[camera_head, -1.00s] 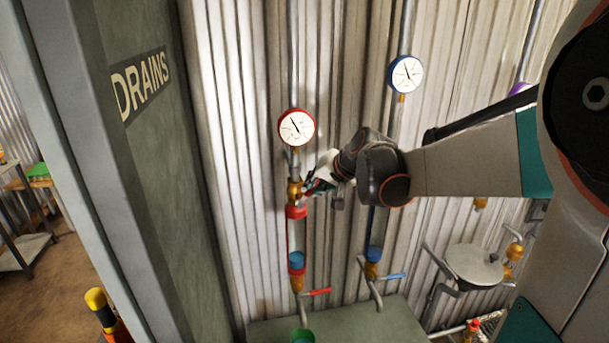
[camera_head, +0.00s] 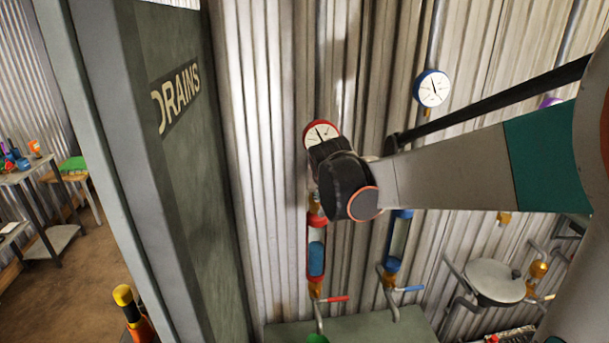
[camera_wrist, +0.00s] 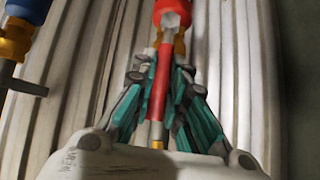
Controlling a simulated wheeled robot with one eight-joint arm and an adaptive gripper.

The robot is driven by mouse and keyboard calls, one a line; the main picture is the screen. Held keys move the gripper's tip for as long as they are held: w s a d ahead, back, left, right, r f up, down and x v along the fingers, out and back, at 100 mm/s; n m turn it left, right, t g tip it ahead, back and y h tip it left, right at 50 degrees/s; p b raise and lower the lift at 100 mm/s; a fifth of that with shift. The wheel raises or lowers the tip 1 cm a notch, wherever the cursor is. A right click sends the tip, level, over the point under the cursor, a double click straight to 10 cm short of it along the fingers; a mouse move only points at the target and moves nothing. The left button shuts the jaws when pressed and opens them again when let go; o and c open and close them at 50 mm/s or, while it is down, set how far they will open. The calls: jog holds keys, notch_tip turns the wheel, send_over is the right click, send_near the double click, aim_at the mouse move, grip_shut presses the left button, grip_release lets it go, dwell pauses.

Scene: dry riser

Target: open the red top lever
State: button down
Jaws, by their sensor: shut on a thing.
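The red top lever (camera_wrist: 160,85) runs up the middle of the wrist view, from my gripper towards a brass and red fitting. My gripper (camera_wrist: 158,72) has its teal and grey fingers on both sides of the lever, shut on it. In the head view my own wrist covers the gripper, the top lever and most of the top valve. A bit of brass (camera_head: 315,204) shows just below my wrist, above the red-ended sight tube (camera_head: 308,240).
The red-rimmed gauge (camera_head: 321,134) is partly covered by my wrist. A lower red lever (camera_head: 335,299) and a blue lever (camera_head: 408,289) stick out below. The blue-rimmed gauge (camera_head: 432,88) is to the right. The DRAINS panel (camera_head: 175,150) stands close on the left.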

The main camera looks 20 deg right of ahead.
jog(key=shift+s, duration=0.15)
jog(key=c, duration=1.6)
grip_release()
jog(key=shift+a, duration=0.1)
jog(key=v, duration=1.1)
jog(key=shift+s+r, duration=0.25)
jog(key=shift+r, duration=0.05)
jog(key=shift+a+f, duration=0.1)
jog(key=s+a+f+n+y+b, duration=0.1)
jog(key=s+a+f+n+b, duration=0.1)
jog(key=s+f, duration=0.4)
jog(key=s+a+f+n+y+b, duration=0.1)
jog(key=s+a+f+n+b, duration=0.1)
jog(key=s+a+f+b, duration=0.3)
jog(key=s+a+f+n+g+y+b, duration=0.1)
jog(key=s+a+f+b, duration=0.2)
jog(key=s+f, duration=0.4)
jog(key=shift+a+f+n+y+b, duration=0.15)
jog(key=shift+f+n+y+b, duration=0.1)
jog(key=shift+f, duration=0.6)
jog(key=shift+a+f+n+y+b, duration=0.15)
jog(key=shift+f+b, duration=0.1)
jog(key=shift+f, duration=0.65)
